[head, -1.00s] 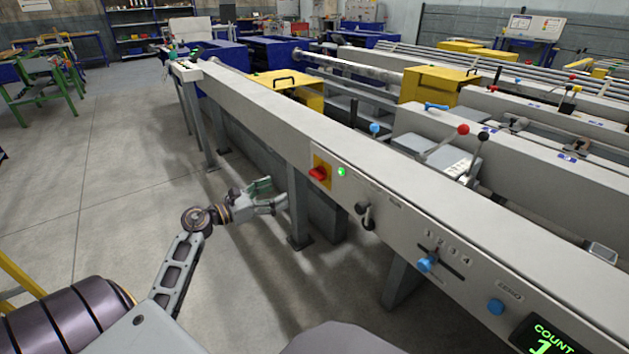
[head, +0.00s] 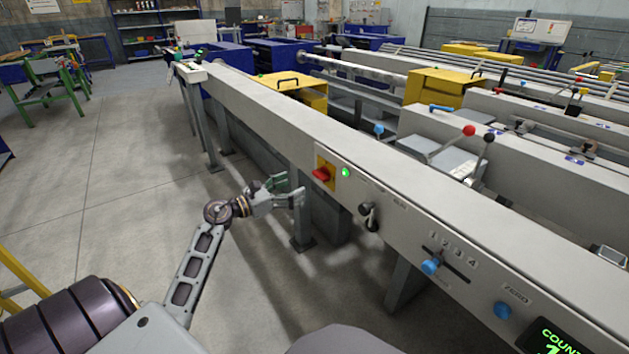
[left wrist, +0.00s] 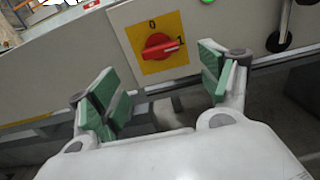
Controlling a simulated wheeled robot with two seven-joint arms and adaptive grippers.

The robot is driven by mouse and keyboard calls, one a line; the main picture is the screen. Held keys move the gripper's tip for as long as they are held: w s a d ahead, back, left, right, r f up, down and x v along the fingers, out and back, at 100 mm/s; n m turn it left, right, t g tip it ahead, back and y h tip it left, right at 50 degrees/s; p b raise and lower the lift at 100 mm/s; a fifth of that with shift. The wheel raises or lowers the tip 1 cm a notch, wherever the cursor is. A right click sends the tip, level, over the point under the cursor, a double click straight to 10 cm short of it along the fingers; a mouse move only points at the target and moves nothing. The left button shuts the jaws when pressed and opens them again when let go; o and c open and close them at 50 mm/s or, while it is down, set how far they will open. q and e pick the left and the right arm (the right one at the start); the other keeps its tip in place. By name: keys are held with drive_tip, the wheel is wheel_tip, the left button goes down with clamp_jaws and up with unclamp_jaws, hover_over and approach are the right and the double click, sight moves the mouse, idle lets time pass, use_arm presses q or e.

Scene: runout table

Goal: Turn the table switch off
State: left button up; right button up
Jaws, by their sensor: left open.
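The table switch (head: 321,174) is a red rotary knob on a yellow plate, on the front face of the long grey runout table (head: 262,117). In the left wrist view the red knob (left wrist: 160,47) points right, at the mark 1; the mark 0 is above it. A green lamp (head: 346,172) glows beside the switch. My left gripper (head: 286,190) is open and empty, a little left of and below the switch, apart from it. In the left wrist view its green-padded fingers (left wrist: 163,86) frame the knob from below. My right gripper is not in view.
A black-knobbed lever (head: 367,210), a blue slider knob (head: 430,267) and a blue button (head: 502,310) are along the same face to the right. A table leg (head: 301,222) stands below the gripper.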

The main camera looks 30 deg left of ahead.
sight(317, 177)
use_arm(q)
drive_tip(key=shift+b+x, duration=0.9)
drive_tip(key=shift+x, duration=3.6)
drive_tip(key=c, duration=1)
